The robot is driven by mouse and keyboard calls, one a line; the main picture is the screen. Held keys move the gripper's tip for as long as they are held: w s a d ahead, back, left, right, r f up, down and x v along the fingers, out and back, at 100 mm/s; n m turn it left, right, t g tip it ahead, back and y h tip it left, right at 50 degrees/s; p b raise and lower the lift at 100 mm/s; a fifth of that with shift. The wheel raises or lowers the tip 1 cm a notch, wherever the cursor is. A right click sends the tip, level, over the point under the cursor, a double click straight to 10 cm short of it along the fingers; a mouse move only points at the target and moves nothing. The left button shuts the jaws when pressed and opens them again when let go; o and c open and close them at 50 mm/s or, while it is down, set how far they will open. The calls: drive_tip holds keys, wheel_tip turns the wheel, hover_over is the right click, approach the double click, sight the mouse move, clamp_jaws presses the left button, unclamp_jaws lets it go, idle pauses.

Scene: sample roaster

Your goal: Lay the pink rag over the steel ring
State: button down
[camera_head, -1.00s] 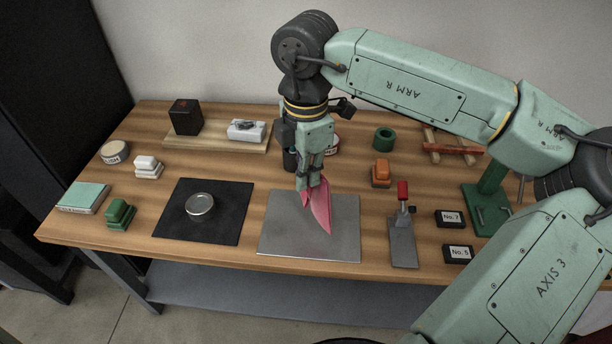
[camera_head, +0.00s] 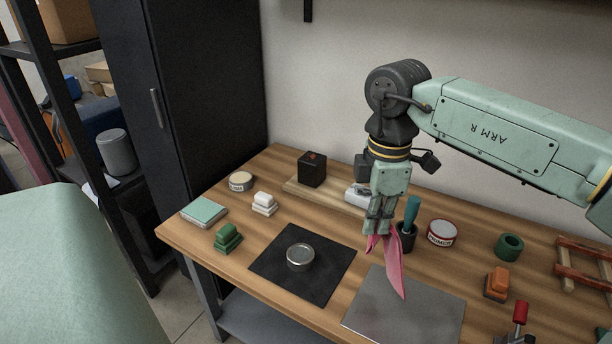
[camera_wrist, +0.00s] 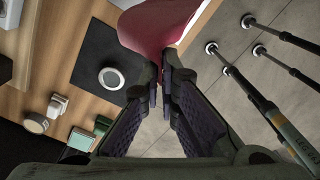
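The steel ring (camera_head: 300,257) is a round silver piece lying flat on a black mat (camera_head: 265,262). It also shows in the wrist view (camera_wrist: 111,78), with a pale centre and nothing over it. My gripper (camera_head: 377,232) is to the right of the ring and above the table, pointing down. It is shut on the pink rag (camera_head: 394,268), which hangs in folds from the fingers. In the wrist view the rag (camera_wrist: 158,25) spreads out beyond the closed fingers (camera_wrist: 166,78).
A bare metal plate (camera_head: 405,310) lies right of the black mat. A green block (camera_head: 228,239), a white block (camera_head: 264,204) and a teal pad (camera_head: 204,212) stand at left. Behind are a black box (camera_head: 312,169), a dark cup (camera_head: 407,240) and a round tin (camera_head: 441,233).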

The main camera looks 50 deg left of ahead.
drive_tip(key=a+f, duration=0.1)
drive_tip(key=a, duration=1.7)
drive_tip(key=shift+s+a+f+p, duration=0.15)
drive_tip(key=shift+a+p, duration=0.1)
drive_tip(key=shift+p, duration=0.05)
drive_tip(key=w+a+f+n, duration=0.1)
drive_tip(key=w+a+n, duration=0.8)
drive_tip(key=n, duration=0.7)
drive_tip(key=s+d+f, duration=0.4)
drive_tip(key=s+f, duration=0.1)
drive_tip(key=s+d+f, duration=0.5)
drive_tip(key=f, duration=0.1)
drive_tip(key=s+d+f, duration=0.5)
drive_tip(key=f, duration=0.1)
drive_tip(key=shift+s+d+f, duration=0.15)
drive_tip(key=shift+s+d, duration=0.05)
drive_tip(key=shift+s, duration=0.15)
